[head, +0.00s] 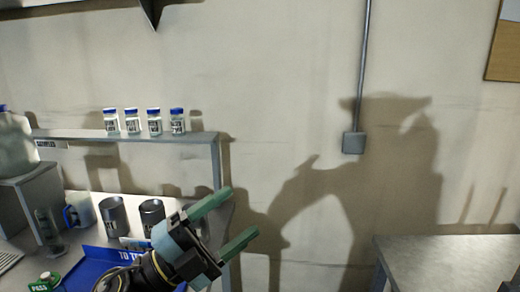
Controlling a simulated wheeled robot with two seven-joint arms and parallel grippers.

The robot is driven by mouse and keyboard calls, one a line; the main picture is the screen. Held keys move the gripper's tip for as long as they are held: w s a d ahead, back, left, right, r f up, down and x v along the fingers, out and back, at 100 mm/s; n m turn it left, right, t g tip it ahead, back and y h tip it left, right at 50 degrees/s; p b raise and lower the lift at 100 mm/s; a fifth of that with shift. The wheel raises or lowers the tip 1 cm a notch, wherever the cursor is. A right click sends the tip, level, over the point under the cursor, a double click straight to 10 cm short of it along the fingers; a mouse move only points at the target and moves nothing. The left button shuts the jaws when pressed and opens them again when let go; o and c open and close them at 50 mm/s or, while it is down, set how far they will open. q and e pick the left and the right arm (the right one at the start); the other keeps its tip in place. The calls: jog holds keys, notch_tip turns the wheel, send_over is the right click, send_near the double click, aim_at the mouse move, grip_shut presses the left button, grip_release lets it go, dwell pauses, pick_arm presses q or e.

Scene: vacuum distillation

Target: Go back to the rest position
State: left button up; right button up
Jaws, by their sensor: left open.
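My left gripper (225,222) is in the lower middle of the head view. Its two green fingers are spread apart, with nothing between them. It points up and to the right, in front of the right end of the left bench (80,203). My right gripper is not in view.
A shelf (90,137) on the left bench holds several blue-capped vials (131,121). Below are two dark cups (113,215), a blue-handled jug (80,210) and a blue tray (75,278). A grey table (450,262) stands at right. A gap separates bench and table.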

pick_arm(q)
jog(key=a+f+n+t+y, duration=0.2)
jog(key=a+f+n+y, duration=0.6)
jog(key=f+n+y, duration=0.3)
jog(key=a+f+n+t+y, duration=0.2)
jog(key=a+f+n+y, duration=0.65)
jog(key=n, duration=0.45)
jog(key=s+f+n+g, duration=0.1)
jog(key=s+f+g, duration=0.6)
jog(key=s, duration=0.4)
jog(key=s+f+n+g, duration=0.1)
jog(key=s+f+g, duration=0.3)
jog(key=s+f, duration=0.55)
notch_tip(320, 180, down, 23)
jog(key=s+g, duration=0.2)
jog(key=s, duration=0.1)
jog(key=s+a+f, duration=0.2)
jog(key=s+f, duration=0.5)
jog(key=s, duration=0.1)
jog(key=s+a+f, duration=0.1)
jog(key=s+f, duration=0.7)
jog(key=shift+a+g+y+b, duration=0.35)
jog(key=shift+g+y+b, duration=0.05)
jog(key=shift+y, duration=0.05)
